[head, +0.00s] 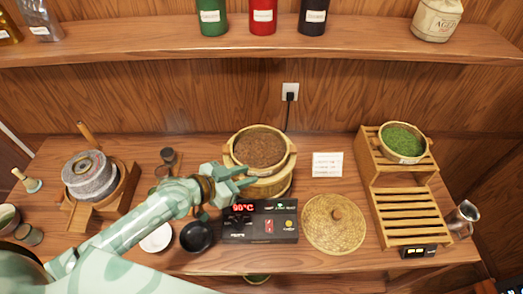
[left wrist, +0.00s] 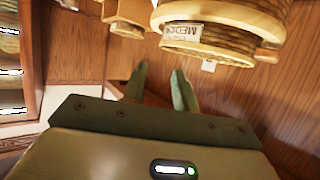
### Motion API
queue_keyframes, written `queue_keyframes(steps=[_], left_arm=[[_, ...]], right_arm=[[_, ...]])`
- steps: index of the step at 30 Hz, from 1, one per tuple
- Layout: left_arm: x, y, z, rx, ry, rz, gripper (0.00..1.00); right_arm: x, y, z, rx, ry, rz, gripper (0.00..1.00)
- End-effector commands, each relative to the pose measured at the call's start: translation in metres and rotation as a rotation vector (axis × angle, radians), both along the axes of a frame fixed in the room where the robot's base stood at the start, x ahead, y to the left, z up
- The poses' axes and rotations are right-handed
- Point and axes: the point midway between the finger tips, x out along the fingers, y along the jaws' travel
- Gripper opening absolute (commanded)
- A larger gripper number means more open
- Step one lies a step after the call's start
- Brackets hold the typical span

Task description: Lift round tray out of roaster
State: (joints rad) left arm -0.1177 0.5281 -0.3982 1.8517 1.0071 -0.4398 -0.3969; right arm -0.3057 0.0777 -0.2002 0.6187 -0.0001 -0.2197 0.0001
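The round tray (head: 260,147) is a pale-rimmed round vessel full of brown leaves, seated in the top of the wooden roaster (head: 268,187) at the back centre of the table. My left gripper (head: 249,176) is in front of the roaster, at its left front side, and hides part of it. Its two fingers stand apart with nothing seen between them; they also show apart in the left wrist view (left wrist: 160,70). Whether they touch the roaster I cannot tell. My right gripper is in neither view.
A control box (head: 262,222) reading 90°C stands before the roaster. A woven lid (head: 334,223) lies to its right. A wooden rack (head: 408,205) bears a bowl of green leaves (head: 402,142). A stone mill (head: 88,175) stands left. A shelf (head: 200,42) with canisters runs above.

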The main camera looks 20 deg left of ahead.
Motion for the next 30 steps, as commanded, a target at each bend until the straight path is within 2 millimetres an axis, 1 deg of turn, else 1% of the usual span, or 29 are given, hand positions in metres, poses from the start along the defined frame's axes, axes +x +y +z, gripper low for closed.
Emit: queue_keyframes(steps=[1, 4, 6, 12, 15, 19, 22, 29, 30], left_arm=[[0.01, -0.007, -0.004, -0.003, -0.001, 0.003, 0.29], [0.026, -0.02, -0.012, -0.004, -0.001, 0.001, 0.29], [0.033, -0.025, -0.016, -0.002, -0.001, 0.002, 0.29], [0.045, -0.034, -0.023, 0.0, 0.0, 0.0, 0.29], [0.059, -0.041, -0.028, -0.002, 0.0, 0.002, 0.29], [0.075, -0.051, -0.037, -0.002, 0.0, 0.002, 0.29], [0.081, -0.056, -0.04, 0.0, 0.0, 0.001, 0.29], [0.081, -0.057, -0.041, 0.002, 0.0, 0.001, 0.29], [0.081, -0.057, -0.041, 0.002, 0.0, 0.001, 0.18]], right_arm=[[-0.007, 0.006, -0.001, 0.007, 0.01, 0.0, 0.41], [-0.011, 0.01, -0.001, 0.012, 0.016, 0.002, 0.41], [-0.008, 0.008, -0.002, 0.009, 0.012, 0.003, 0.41], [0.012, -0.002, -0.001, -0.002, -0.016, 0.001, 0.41], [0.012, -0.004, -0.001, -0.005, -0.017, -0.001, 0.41], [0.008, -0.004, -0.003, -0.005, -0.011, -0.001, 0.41], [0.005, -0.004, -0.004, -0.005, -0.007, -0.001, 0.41], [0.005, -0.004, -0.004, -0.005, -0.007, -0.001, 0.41], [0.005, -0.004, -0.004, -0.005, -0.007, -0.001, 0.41]])
